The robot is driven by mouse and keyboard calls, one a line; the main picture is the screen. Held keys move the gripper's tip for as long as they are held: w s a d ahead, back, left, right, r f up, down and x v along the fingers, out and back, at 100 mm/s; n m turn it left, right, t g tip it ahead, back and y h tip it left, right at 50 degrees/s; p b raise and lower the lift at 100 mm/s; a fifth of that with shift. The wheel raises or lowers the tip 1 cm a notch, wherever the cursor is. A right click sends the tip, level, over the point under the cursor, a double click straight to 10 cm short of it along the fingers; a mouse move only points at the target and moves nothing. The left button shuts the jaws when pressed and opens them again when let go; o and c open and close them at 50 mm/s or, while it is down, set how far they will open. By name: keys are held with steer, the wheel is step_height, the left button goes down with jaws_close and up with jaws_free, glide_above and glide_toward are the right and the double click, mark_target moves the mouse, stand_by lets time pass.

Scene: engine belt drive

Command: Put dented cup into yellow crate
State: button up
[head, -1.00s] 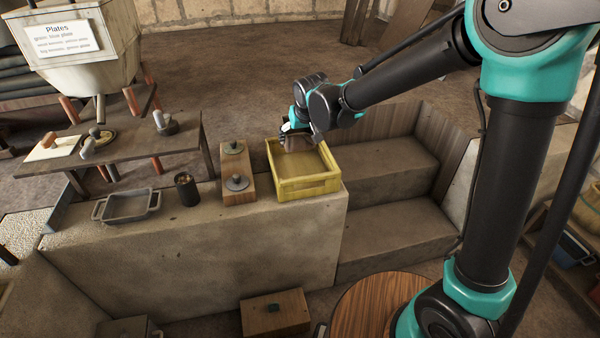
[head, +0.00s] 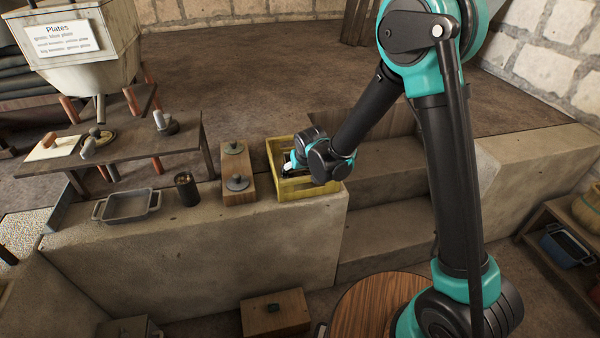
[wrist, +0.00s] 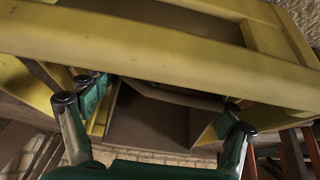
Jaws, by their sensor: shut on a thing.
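The yellow crate (head: 318,194) stands on the stone ledge in the head view. Its yellow rim also crosses the top of the wrist view (wrist: 150,55). My gripper (head: 290,171) is down at the crate's left inner side, with its fingertips hidden in the head view. In the wrist view my gripper (wrist: 158,112) has a finger on each side of a dull brown shape, which seems to be the dented cup (wrist: 150,122). It is shut on this cup. The cup is mostly hidden by the crate's rim, and I cannot tell whether it touches the crate's floor.
A wooden block with round grey knobs (head: 237,190) stands close left of the crate. Farther left are a dark can (head: 187,189) and a grey tray (head: 127,205). A wooden bench (head: 185,146) with small items stands behind. Stone steps lie to the right.

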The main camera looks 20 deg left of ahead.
steer(key=shift+f, duration=0.2)
steer(key=o, duration=1.1)
steer(key=v, duration=1.2)
steer(key=shift+r, duration=0.15)
steer(key=w+d+m+h, duration=0.1)
steer(key=d+m, duration=0.1)
steer(key=d, duration=1.3)
steer(key=s+d+f+m, duration=0.1)
steer(key=s+d, duration=0.3)
steer(key=d, duration=0.4)
steer(key=s+d+f+m+h, duration=0.1)
steer(key=s+d, duration=0.4)
steer(key=d, duration=0.4)
steer(key=s+d+f+m+h, duration=0.1)
steer(key=s+d+m, duration=0.1)
steer(key=s+d, duration=0.3)
steer(key=shift+d+g, duration=0.4)
steer(key=shift+d, duration=1.45)
